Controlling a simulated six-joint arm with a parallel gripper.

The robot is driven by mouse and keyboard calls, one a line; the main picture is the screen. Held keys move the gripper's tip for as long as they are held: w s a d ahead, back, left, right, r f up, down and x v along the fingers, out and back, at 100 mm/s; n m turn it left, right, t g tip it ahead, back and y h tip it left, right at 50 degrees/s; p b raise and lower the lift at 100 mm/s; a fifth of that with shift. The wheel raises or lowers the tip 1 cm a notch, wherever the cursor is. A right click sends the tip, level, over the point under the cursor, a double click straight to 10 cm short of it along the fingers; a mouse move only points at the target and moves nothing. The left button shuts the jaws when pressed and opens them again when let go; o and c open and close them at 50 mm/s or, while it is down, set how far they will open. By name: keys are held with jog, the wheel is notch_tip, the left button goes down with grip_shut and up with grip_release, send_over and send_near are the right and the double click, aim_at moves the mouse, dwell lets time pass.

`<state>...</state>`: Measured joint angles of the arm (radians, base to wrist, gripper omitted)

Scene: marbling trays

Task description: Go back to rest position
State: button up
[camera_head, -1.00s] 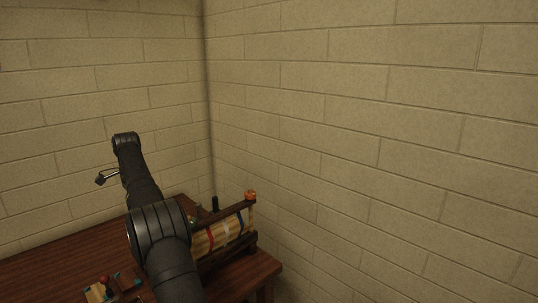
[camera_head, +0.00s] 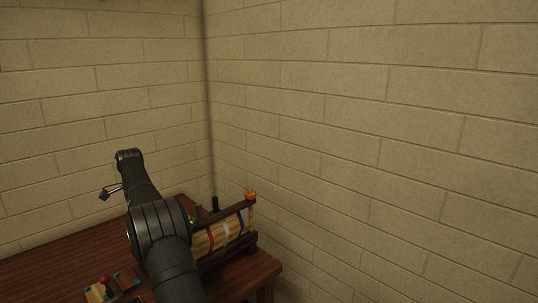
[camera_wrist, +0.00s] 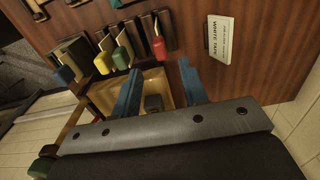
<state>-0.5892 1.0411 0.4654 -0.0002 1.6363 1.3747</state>
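My gripper (camera_wrist: 162,78) shows in the wrist view as two blue fingers spread well apart, with nothing held between them. It is above the brown wooden table (camera_wrist: 270,65). A pale tan surface, perhaps a tray (camera_wrist: 155,78), lies below and between the fingers. A small dark block shows near the gripper's base; I cannot tell whether it is part of the gripper. In the head view my arm rises over the table (camera_head: 60,262), and the fingers cannot be made out there.
Tools with blue, yellow, green and red (camera_wrist: 159,48) ends lie beyond the fingers. A white printed card (camera_wrist: 218,40) is on the table at right. In the head view a wooden rack (camera_head: 236,215) with a banded roll (camera_head: 222,234) stands close beside my arm, near the block wall (camera_head: 380,140).

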notch_tip(320, 180, down, 9)
jog(key=shift+r, duration=0.1)
notch_tip(320, 180, up, 7)
jog(key=shift+f, duration=0.2)
jog(key=s+d+r, duration=1.1)
jog(key=s+d, duration=0.3)
jog(key=d, duration=0.1)
jog(key=shift+s+r, duration=0.2)
jog(key=shift+s, duration=0.15)
